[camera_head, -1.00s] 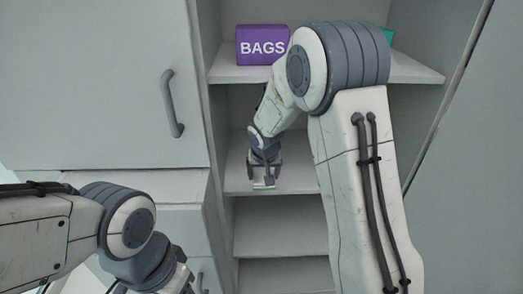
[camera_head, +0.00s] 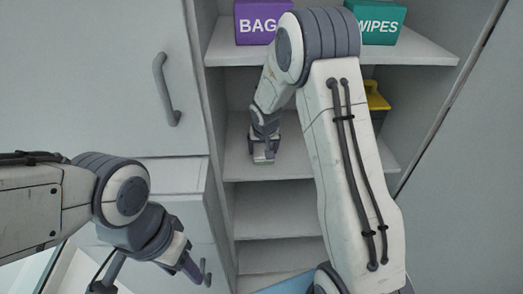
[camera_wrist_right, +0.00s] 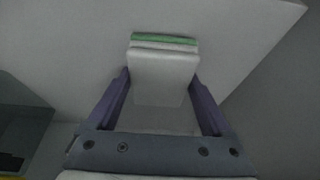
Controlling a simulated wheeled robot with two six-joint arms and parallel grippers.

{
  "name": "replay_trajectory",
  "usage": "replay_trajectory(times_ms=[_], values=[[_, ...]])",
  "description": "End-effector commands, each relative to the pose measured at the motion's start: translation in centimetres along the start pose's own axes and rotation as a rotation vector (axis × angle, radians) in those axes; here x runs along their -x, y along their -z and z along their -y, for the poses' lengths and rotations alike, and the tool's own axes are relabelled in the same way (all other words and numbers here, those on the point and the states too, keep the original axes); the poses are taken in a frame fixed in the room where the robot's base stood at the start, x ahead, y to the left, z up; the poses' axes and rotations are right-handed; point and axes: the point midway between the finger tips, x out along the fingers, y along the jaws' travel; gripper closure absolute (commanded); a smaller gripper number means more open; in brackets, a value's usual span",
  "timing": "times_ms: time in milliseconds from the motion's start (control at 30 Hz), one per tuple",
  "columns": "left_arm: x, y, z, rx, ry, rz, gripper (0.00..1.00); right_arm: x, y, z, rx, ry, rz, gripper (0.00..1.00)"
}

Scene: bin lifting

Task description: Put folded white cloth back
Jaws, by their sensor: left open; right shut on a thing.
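The folded white cloth (camera_wrist_right: 163,64) has a green-edged fold and sits between the two purple fingers of my right gripper (camera_wrist_right: 163,92) in the right wrist view. In the head view my right gripper (camera_head: 264,153) is inside the open cabinet, low at the middle shelf (camera_head: 288,166), with only a small pale bit of the cloth visible. The gripper is shut on the cloth. I cannot tell whether the cloth touches the shelf. My left gripper (camera_head: 190,268) is open and empty at the lower left, in front of the lower cabinet door.
A purple BAGS box (camera_head: 255,27) and a teal WIPES box (camera_head: 380,22) stand on the upper shelf (camera_head: 420,49). A yellow-topped item (camera_head: 376,98) stands at the right of the middle shelf, partly behind my right arm. A door handle (camera_head: 167,90) juts out at the left.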

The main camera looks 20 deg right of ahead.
Motion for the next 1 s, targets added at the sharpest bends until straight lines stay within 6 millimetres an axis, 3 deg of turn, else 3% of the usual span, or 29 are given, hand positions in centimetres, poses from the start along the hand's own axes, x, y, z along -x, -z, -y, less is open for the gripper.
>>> replay_trajectory(times_ms=[500,533,567,833,1000], values=[[-1.1,-0.1,0.1,0.0,0.0,-0.001,0.5,-0.8,-0.4,0.4,0.004,0.002,0.0,0.61],[-1.1,-0.1,0.1,0.0,0.0,-0.001,0.5,-0.8,-0.4,0.4,0.004,0.002,0.0,0.12],[-1.0,0.0,0.1,0.0,0.0,-0.001,0.5,-0.7,-0.3,0.4,0.004,0.002,0.0,0.01],[-0.8,0.0,0.1,0.0,0.0,-0.001,0.5,-0.6,-0.3,0.4,0.004,0.002,0.0,0.0],[0.7,0.1,-0.1,0.0,0.0,-0.001,0.5,0.3,0.1,0.4,0.003,0.002,0.0,0.0]])
